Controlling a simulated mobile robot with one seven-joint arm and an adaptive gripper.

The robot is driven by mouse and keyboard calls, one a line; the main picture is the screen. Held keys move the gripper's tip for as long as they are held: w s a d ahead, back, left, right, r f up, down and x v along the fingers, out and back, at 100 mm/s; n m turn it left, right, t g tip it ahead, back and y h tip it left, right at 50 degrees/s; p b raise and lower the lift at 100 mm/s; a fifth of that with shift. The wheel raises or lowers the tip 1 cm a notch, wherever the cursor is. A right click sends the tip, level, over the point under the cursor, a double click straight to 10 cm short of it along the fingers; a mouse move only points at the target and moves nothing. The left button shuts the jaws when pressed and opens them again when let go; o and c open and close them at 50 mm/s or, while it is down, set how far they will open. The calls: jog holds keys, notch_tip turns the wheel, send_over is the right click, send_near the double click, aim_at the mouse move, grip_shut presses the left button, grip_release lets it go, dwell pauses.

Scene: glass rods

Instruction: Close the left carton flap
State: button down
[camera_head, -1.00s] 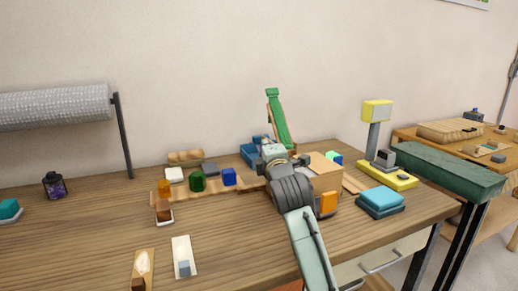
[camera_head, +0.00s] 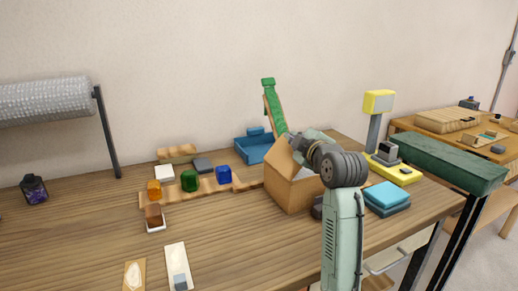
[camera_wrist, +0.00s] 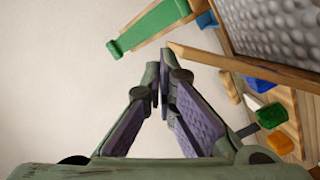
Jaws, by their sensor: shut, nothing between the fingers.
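The open cardboard carton (camera_head: 290,196) stands right of the table's middle. A tan flap (camera_head: 281,156) on its left side stands up, tilted. My gripper (camera_head: 292,141) is at the upper edge of this flap in the head view; I cannot tell whether they touch. In the wrist view my gripper (camera_wrist: 160,76) is shut and empty, its tips close to the end of a brown cardboard edge (camera_wrist: 245,67). Grey bumpy lining (camera_wrist: 275,28) shows beyond that edge. My wrist hides the carton's right side and part of its opening.
A green sloped piece (camera_head: 274,105) rises behind the carton beside a blue tray (camera_head: 252,150). Coloured blocks, including a blue one (camera_head: 223,174), stand to the left. Blue stacked pads (camera_head: 387,195) and a yellow stand (camera_head: 376,103) are to the right.

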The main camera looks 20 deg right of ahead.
jog(key=shift+w+d+f+m+y, duration=0.1)
jog(key=shift+d+f+m+y, duration=0.3)
jog(key=shift+d+m, duration=0.4)
jog(key=shift+d+f+m+g, duration=0.3)
jog(key=shift+d+f+m, duration=0.55)
jog(key=shift+m, duration=0.25)
jog(key=shift+w+d+f+b, duration=0.1)
jog(key=shift+d+f+b, duration=0.6)
jog(key=shift+f, duration=0.4)
jog(key=shift+d, duration=0.1)
